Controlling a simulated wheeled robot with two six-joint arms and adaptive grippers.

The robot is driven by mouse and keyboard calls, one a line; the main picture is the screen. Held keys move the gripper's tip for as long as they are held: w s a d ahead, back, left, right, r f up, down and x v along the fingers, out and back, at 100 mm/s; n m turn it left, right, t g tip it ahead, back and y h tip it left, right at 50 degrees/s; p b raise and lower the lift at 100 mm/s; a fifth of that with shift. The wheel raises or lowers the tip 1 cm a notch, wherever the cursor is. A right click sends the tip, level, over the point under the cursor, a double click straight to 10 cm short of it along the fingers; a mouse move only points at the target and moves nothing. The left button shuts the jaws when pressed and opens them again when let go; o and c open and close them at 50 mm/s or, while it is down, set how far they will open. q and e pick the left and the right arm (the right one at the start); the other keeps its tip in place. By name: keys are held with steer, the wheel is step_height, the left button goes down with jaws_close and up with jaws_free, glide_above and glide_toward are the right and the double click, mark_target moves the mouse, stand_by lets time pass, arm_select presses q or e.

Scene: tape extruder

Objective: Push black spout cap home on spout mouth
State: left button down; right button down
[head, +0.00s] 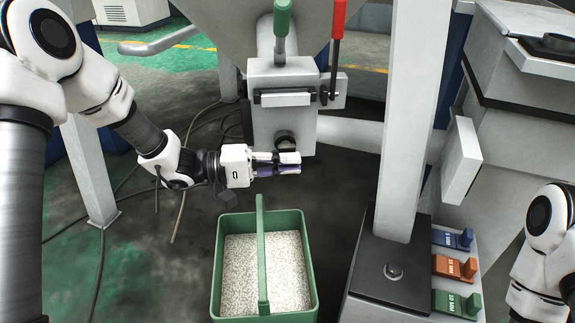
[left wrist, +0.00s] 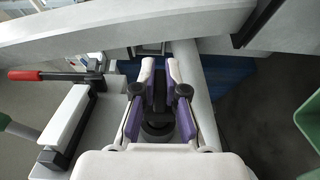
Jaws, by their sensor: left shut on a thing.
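My left gripper (head: 287,163) reaches in from the left, just in front of and slightly below the spout mouth (head: 284,139), a dark round opening low on the grey box. It is shut on the black spout cap, which its fingers mostly hide in the head view. In the left wrist view a black piece, taken as the cap (left wrist: 160,95), shows between the purple-padded fingers of the left gripper (left wrist: 158,70). Whether the cap touches the spout mouth cannot be told. My right gripper is out of view; only part of that arm shows at lower right.
A green bin of pale pellets (head: 220,268), with an upright handle, stands below the gripper. A red-handled lever (head: 337,22) and a green handle (head: 282,15) are above.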

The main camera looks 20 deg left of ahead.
arm_select(q)
steer(key=shift+w+a, duration=0.3)
steer(key=shift+w, duration=0.5)
steer(key=c, duration=1.2)
jaws_free()
steer(key=shift+o, duration=0.2)
steer(key=v, duration=1.2)
